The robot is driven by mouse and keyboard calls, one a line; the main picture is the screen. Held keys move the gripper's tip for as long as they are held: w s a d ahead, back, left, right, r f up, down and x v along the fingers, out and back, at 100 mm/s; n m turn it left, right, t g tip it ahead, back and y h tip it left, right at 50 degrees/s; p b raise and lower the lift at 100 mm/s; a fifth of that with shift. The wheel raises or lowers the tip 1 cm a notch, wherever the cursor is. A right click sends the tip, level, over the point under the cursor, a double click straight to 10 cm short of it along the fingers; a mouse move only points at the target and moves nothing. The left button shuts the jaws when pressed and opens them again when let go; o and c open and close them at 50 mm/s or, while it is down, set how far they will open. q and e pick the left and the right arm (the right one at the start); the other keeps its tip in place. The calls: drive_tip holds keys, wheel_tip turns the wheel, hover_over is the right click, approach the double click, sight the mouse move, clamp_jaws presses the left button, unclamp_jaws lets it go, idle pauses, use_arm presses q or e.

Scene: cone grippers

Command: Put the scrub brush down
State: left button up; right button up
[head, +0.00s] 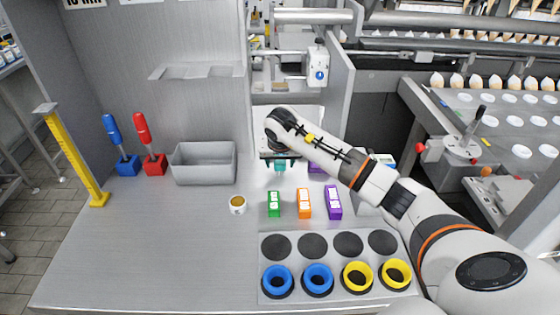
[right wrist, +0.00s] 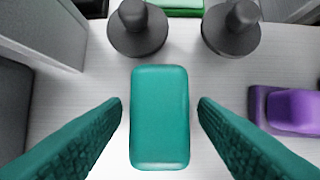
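A teal rounded block, which looks like the scrub brush (right wrist: 160,117), lies between the fingers of my right gripper (right wrist: 160,115) in the right wrist view. A narrow gap shows on each side of it, so the fingers are open and do not appear to grip it. In the head view my right gripper (head: 279,158) points down near the back of the bench, and some of the teal brush (head: 280,167) shows below it. Whether the brush rests fully on the bench is hard to tell. My left gripper is not in view.
A grey bin (head: 204,163) stands to the left. A purple block (right wrist: 290,110) lies right of the gripper, and two dark knobs (right wrist: 137,28) stand beyond. Green (head: 274,204), orange (head: 304,203) and purple (head: 333,202) blocks lie in front. The bench's left front is clear.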

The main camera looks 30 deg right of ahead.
drive_tip(key=shift+r, duration=0.25)
drive_tip(key=b+v, duration=0.1)
drive_tip(key=v, duration=1.1)
drive_tip(key=shift+w, duration=0.1)
